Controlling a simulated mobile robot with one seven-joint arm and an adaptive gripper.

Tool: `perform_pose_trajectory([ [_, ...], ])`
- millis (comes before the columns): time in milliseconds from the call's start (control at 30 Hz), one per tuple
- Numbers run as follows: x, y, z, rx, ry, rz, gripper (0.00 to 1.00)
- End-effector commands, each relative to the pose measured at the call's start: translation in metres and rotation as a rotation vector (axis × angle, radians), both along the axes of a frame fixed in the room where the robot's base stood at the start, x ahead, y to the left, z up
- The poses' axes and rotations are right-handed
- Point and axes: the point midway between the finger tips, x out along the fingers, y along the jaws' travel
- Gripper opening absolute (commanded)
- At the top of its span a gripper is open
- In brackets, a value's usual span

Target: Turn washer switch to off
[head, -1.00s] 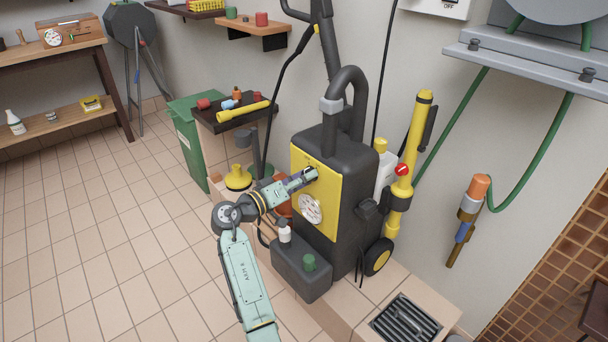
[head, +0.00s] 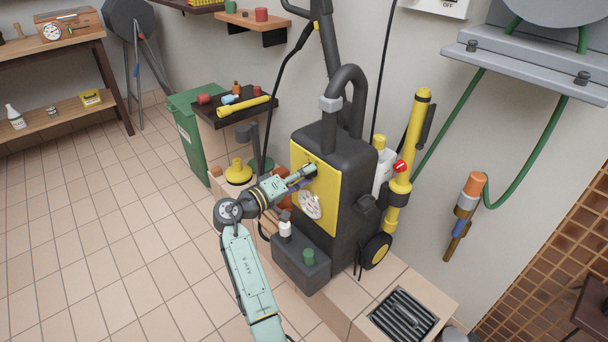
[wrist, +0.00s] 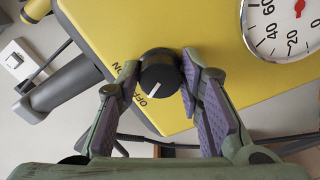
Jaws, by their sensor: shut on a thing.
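The washer (head: 347,165) is a black upright machine with a yellow front panel (head: 322,215). Its switch is a round black knob (wrist: 158,70) with a white pointer line, seen in the wrist view on the yellow panel. The pointer line is toward the lower left, close to the OFF lettering (wrist: 139,97); the ON lettering is farther up and left. My gripper (wrist: 160,78) has its purple-padded fingers on either side of the knob and is shut on it. In the head view my gripper (head: 306,176) reaches the panel's upper part and hides the knob.
A white dial gauge (wrist: 285,25) sits beside the knob on the panel. A black box with bottles (head: 300,262) stands at the washer's foot. A yellow funnel-like thing (head: 238,172) and a small shelf (head: 240,112) lie left. The tiled floor (head: 110,230) is clear.

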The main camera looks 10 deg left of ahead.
Motion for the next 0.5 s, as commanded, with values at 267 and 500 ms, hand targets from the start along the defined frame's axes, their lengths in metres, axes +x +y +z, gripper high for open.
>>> perform_pose_trajectory([
  [267, -0.0002, 0.0001, -0.0003, 0.0, 0.0, 0.0, 0.47],
  [500, -0.0001, 0.0001, 0.0, 0.001, -0.001, 0.0, 0.54],
])
